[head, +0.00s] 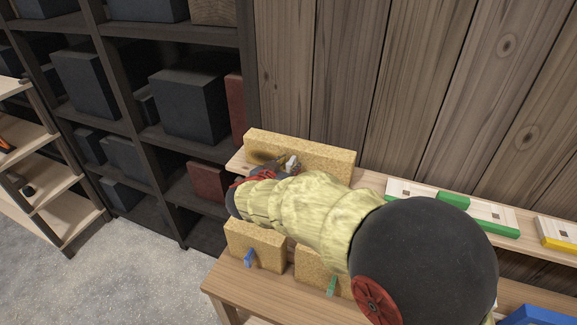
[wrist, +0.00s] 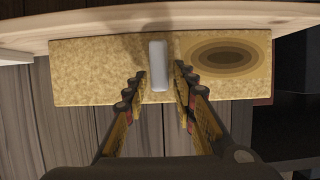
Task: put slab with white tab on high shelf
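The tan cork-like slab (head: 325,157) with a white tab stands on the left end of the upper wooden shelf (head: 373,178), against the plank wall. In the wrist view the slab (wrist: 85,75) shows its white tab (wrist: 158,66) and a dark ringed oval on its face. My gripper (wrist: 160,82) is open, with one finger on each side of the tab and gaps between. In the head view my gripper (head: 288,166) is at the slab's front, partly hidden by my arm.
Below, a slab with a blue tab (head: 256,238) and one with a green tab (head: 313,266) stand on the lower wooden surface (head: 235,278). White-and-green (head: 455,208) and white-and-yellow (head: 557,233) blocks lie along the upper shelf. A dark rack with boxes (head: 188,100) stands left.

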